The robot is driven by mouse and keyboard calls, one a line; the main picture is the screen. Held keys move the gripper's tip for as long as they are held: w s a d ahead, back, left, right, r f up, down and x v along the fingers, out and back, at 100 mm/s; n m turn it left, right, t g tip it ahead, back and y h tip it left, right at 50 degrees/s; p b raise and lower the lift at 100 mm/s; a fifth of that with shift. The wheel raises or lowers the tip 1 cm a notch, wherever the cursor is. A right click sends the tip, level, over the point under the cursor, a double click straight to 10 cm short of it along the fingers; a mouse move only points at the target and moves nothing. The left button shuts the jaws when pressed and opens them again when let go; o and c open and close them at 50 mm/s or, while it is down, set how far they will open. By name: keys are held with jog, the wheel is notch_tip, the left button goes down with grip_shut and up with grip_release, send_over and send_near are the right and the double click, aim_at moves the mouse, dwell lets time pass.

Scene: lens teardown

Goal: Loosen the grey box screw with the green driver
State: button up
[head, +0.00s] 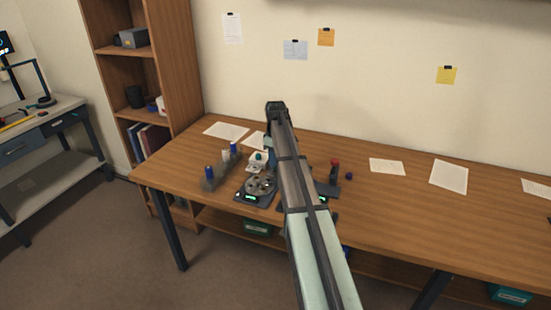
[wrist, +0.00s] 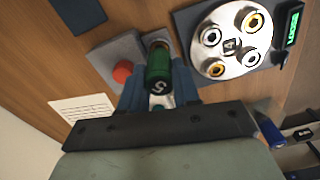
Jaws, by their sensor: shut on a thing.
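My gripper (wrist: 160,92) has its two blue fingers around the green driver (wrist: 158,68), a dark green cylinder with a pale figure on its end. In the head view my arm crosses the middle of the bench and hides much of the gripper. A pale block (head: 256,166) shows beside it, with a teal top (head: 259,156).
A round plate with several coloured sockets (wrist: 232,42) and a green display (wrist: 293,22) lies right of the box. A rack (head: 212,183) with blue-topped pieces stands left. A red-topped post (head: 335,166) stands right. Papers (head: 386,166) lie on the open right bench.

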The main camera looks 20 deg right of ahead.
jog(key=shift+n, duration=1.8)
jog(key=shift+n, duration=0.9)
jog(key=shift+r, duration=0.9)
jog(key=shift+r, duration=1.45)
